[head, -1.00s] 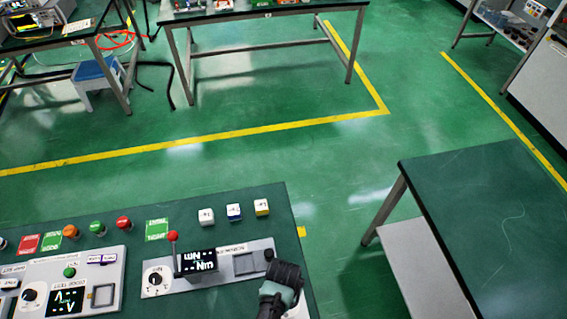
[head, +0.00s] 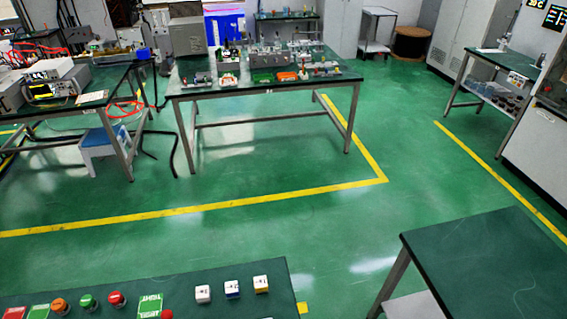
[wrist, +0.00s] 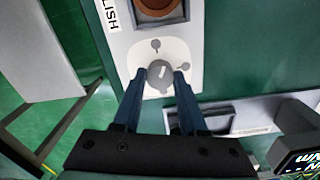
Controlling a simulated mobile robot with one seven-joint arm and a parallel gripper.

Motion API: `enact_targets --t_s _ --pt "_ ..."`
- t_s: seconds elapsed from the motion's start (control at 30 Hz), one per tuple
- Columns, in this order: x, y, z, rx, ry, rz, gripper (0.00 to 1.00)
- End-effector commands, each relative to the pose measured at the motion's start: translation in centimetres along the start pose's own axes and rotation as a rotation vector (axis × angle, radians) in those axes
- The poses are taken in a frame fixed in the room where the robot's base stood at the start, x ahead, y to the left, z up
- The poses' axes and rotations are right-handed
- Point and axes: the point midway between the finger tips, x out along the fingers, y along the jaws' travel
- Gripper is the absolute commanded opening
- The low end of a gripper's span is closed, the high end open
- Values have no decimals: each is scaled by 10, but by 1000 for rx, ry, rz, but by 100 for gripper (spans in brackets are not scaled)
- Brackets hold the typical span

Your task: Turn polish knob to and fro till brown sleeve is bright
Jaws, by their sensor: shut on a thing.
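In the wrist view, a grey round polish knob (wrist: 160,68) with a white pointer line sits on a pale plate, beside a label reading "LISH", its start cut off. My gripper (wrist: 161,78) has its two blue fingers on either side of the knob and is shut on it. The white line points roughly up in the picture. My gripper is out of the head view.
A grey module with a dark display (wrist: 305,150) lies at lower right in the wrist view. In the head view, the green panel top (head: 220,285) carries several buttons and three small white-sided blocks. A bare green table (head: 490,260) stands at right; open floor lies beyond.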

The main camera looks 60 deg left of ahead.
Motion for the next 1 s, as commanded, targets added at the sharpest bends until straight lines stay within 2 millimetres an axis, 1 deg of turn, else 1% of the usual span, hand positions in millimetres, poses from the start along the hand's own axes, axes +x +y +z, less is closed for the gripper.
enact_targets --t_s 0.07,0.1,0.23,0.27,0.53,0.67,0.77,1.0 --pt "0 0 0 1 1 1 0" --pt "0 0 0 1 1 1 47" --pt "0 0 0 1 1 0 70" --pt "0 0 0 1 1 0 72" --pt "-1 0 0 2 1 0 72" --pt "-7 0 0 2 1 0 72" --pt "-18 0 0 2 2 0 72" --pt "-59 0 -1 3 4 1 72"
